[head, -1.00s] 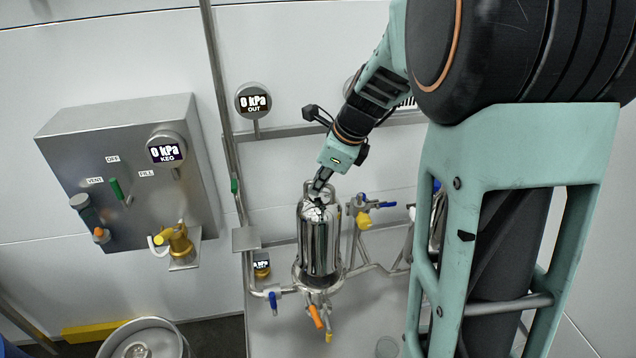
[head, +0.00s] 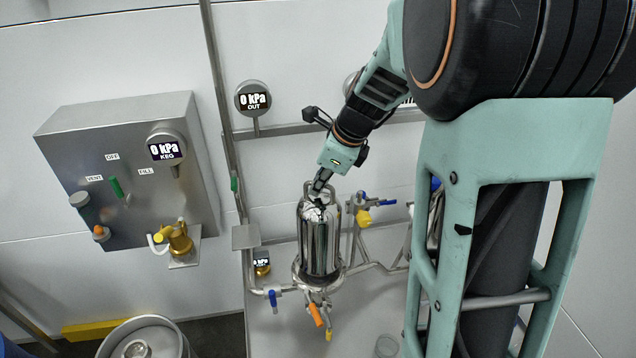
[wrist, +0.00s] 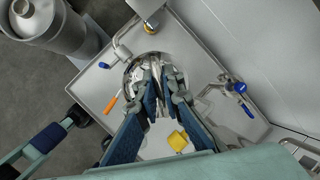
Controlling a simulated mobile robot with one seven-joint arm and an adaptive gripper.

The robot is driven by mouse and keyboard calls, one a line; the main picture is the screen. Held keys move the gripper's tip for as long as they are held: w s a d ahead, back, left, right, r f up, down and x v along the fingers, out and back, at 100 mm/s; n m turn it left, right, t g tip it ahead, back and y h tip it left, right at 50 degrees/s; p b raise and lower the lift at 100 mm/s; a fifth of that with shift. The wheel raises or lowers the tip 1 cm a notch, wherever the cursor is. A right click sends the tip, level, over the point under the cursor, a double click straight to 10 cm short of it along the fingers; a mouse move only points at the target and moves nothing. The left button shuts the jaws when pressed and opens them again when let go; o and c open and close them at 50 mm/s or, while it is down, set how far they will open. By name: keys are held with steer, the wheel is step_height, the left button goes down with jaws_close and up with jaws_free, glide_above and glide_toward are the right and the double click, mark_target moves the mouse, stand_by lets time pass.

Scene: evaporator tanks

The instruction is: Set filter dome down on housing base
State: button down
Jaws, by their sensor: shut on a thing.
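The filter dome (head: 319,240) is a tall shiny steel cylinder with a rounded top. It stands upright over the housing base (head: 318,276), whose round rim shows at its lower end. I cannot tell for sure whether dome and base fully touch. My gripper (head: 314,198) is above the dome and shut on its top handle. In the wrist view my gripper (wrist: 158,88) points down at the dome, and its fingers hide most of the dome and base.
Valves with an orange handle (head: 317,316) and a blue handle (head: 273,299) sit low around the base. A yellow-handled valve (head: 364,217) and pipes stand close at right. A control panel (head: 130,170) hangs at left, above a steel keg (head: 146,340).

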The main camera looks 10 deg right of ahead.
mark_target(318, 198)
steer(key=shift+f+b, duration=1.2)
steer(key=shift+f, duration=0.65)
steer(key=c, duration=2)
jaws_free()
steer(key=shift+s+f, duration=0.1)
step_height(318, 198, up, 7)
steer(key=p, duration=0.7)
